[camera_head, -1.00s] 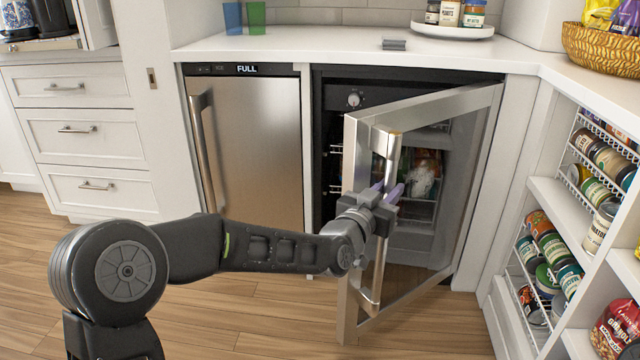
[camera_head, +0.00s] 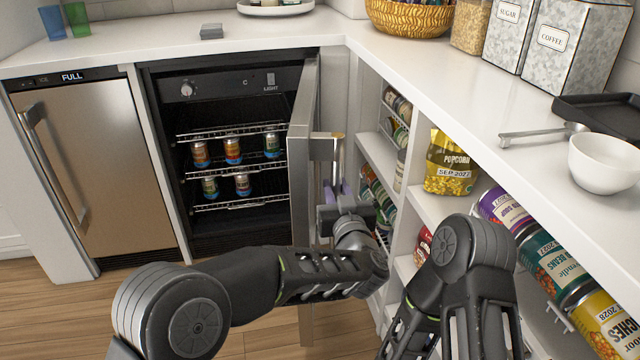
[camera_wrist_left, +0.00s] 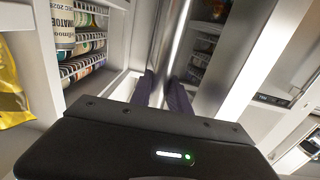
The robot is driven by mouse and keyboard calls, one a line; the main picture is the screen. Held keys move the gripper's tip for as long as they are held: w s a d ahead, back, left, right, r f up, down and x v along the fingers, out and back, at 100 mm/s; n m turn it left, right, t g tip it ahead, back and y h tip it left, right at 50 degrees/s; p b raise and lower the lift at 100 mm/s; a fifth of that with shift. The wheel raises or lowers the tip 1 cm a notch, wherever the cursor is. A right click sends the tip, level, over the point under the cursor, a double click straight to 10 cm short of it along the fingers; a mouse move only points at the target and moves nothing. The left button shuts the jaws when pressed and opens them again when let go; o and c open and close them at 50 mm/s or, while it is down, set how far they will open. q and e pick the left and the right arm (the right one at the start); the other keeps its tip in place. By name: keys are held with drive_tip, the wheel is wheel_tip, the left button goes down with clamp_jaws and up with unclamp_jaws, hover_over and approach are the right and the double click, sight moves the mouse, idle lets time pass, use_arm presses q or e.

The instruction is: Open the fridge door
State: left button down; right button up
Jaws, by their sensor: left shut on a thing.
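The fridge (camera_head: 190,225) is open in the head view, its dark interior exposed with several cans on wire shelves. Its metal-framed door (camera_head: 300,180) stands swung far out and shows nearly edge-on. The vertical bar handle (camera_head: 338,158) is on the door's right-facing side. My left gripper (camera_head: 336,196) is shut on the handle. The left wrist view shows the bar (camera_wrist_left: 172,50) running between the two purple fingers (camera_wrist_left: 163,92). Part of my right arm shows at the lower right, but its gripper is out of frame.
Pantry shelves (camera_head: 425,205) with cans and a popcorn bag (camera_head: 450,163) stand close to the right of the door. The steel-fronted appliance (camera_head: 95,170) on the left is shut. A counter (camera_head: 420,75) runs above, with a white bowl (camera_head: 605,160) at right. Floor is clear at lower left.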

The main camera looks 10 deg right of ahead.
use_arm(q)
drive_tip(key=shift+d+r, duration=0.1)
drive_tip(key=shift+r, duration=0.1)
drive_tip(key=c, duration=1.2)
unclamp_jaws()
drive_tip(key=shift+f, duration=0.1)
drive_tip(key=shift+c, duration=0.2)
